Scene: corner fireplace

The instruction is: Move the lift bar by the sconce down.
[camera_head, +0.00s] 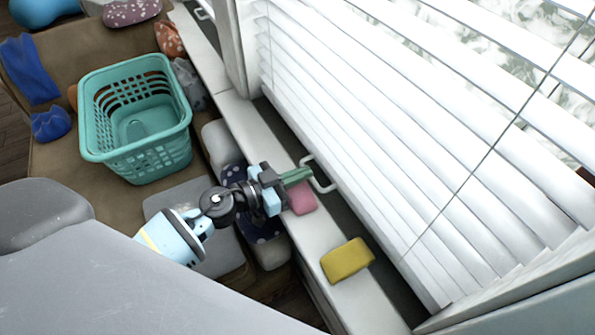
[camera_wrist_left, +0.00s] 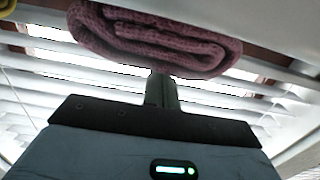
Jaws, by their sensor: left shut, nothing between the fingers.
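A pale U-shaped bar (camera_head: 327,184), which looks like a lift bar, stands out at the bottom of the white blinds (camera_head: 340,130) in the head view. A second similar bar (camera_head: 203,12) shows at the top left by another window. No sconce is in view, so I cannot tell which bar is by it. My left gripper (camera_head: 299,175) is shut and empty, with its greenish fingertips close to the nearer bar; I cannot tell if they touch it. In the left wrist view the shut fingers (camera_wrist_left: 161,92) point toward the blinds; no bar is clear there. My right gripper is not in view.
A folded pink cloth (camera_head: 303,201) lies on the white sill right by my left gripper; it also fills the top of the left wrist view (camera_wrist_left: 155,40). A folded yellow cloth (camera_head: 347,262) lies further along the sill. A teal basket (camera_head: 137,115) stands on the brown seat.

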